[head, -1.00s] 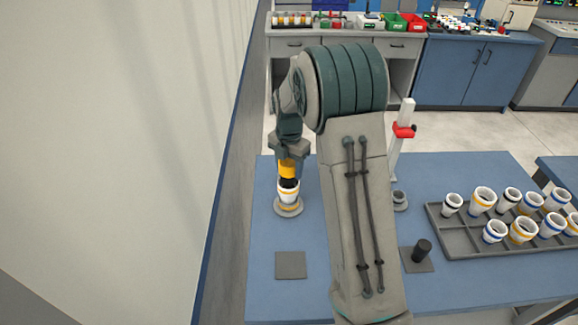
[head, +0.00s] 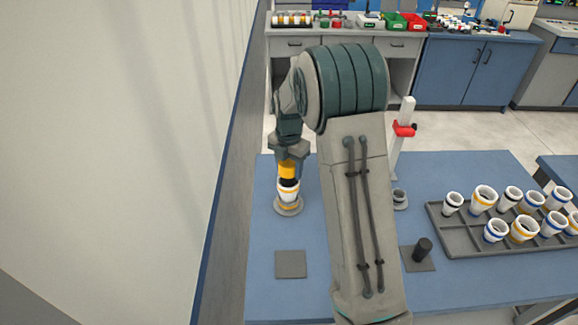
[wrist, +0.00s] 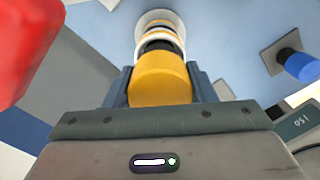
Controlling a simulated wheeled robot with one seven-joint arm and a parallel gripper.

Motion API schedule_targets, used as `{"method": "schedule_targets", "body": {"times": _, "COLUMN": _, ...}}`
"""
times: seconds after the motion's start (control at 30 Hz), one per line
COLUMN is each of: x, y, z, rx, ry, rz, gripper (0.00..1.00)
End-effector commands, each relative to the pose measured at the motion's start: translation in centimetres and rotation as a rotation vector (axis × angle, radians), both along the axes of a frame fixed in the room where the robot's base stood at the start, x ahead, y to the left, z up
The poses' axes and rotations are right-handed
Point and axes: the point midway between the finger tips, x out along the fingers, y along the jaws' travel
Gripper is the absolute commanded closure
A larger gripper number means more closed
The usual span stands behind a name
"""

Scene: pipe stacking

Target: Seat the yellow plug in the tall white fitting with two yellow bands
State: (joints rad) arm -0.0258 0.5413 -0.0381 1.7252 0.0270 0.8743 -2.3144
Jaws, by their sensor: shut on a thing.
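The yellow plug (head: 287,169) is upright in my gripper (head: 288,160), at the left of the table in the head view. The tall white fitting (head: 288,188) with yellow bands stands right below it on a round grey base (head: 289,209). A narrow dark band shows between the plug's yellow body and the fitting. In the wrist view the plug (wrist: 160,80) fills the space between my gripper's fingers (wrist: 160,88), and the fitting (wrist: 155,35) lies in line beyond it. Whether the plug's lower end is fully inside the fitting cannot be told.
A grey tray (head: 470,247) of white banded fittings is at the right. A dark peg on a plate (head: 420,266) and a bare grey square (head: 290,264) lie in front. A white post (head: 405,115) with a red part (head: 404,130) stands behind my arm.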

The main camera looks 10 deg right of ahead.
Motion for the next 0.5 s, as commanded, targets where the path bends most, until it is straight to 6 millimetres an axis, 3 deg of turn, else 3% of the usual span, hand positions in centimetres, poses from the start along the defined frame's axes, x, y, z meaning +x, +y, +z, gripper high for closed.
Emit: {"method": "schedule_targets", "body": {"times": 0.5, "x": 0.00, "y": -0.01, "z": -0.84, "rx": 0.000, "ry": 0.000, "rz": 0.000, "gripper": 0.74}}
